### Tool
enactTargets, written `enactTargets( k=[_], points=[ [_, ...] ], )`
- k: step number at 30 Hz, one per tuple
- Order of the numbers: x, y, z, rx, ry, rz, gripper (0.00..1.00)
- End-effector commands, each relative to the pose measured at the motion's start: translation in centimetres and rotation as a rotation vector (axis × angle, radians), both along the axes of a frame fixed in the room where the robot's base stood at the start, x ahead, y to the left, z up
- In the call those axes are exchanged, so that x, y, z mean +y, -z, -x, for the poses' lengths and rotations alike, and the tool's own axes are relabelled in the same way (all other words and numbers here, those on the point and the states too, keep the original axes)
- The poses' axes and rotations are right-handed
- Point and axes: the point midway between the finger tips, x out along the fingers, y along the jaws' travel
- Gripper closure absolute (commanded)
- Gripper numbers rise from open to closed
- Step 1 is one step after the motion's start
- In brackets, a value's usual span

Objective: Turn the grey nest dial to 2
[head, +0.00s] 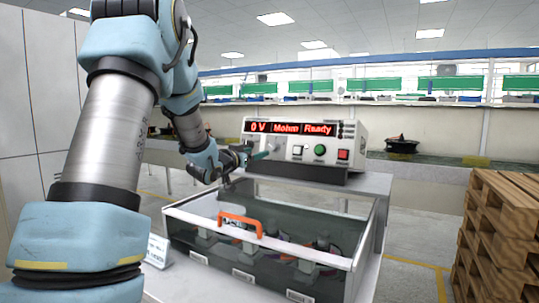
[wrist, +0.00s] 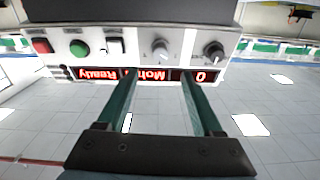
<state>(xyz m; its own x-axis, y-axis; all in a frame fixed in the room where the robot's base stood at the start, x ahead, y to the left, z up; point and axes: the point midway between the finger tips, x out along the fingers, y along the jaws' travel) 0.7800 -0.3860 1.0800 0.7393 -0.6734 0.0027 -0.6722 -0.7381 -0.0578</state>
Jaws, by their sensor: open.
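The grey dial (wrist: 160,50) is a light knob with a pointer on the front panel of the tester box (head: 355,130). In the wrist view, which is upside down, it sits between the dark dial (wrist: 213,52) and a white rocker switch. Its number marks are too small to read. My gripper (wrist: 158,76) is open and empty, its two green fingers apart on either side of the grey dial's line and seemingly short of the panel. In the head view my gripper (head: 268,153) is at the panel's left part and partly hides the dials.
The display (head: 290,129) reads 0 V, Mohm, Ready. A green button (head: 319,149) and a red one (head: 343,154) sit right of the dials. Below stands a clear-covered box (head: 350,232) with an orange handle (head: 240,222) and parts inside. Wooden pallets (head: 500,225) stand at right.

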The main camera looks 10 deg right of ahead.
Motion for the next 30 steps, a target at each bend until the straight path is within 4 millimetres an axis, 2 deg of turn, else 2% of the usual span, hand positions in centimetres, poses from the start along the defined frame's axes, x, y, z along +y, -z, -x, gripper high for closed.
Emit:
enactTargets(
  k=[12, 18, 30],
  points=[
    [-4.7, -0.2, -5.2, 0.002, -0.001, -0.001, 0.32],
    [-6.3, -0.1, -7.0, 0.002, -0.002, -0.001, 0.32],
    [-6.9, 0.0, -7.7, 0.003, -0.003, -0.001, 0.32]
  ],
)
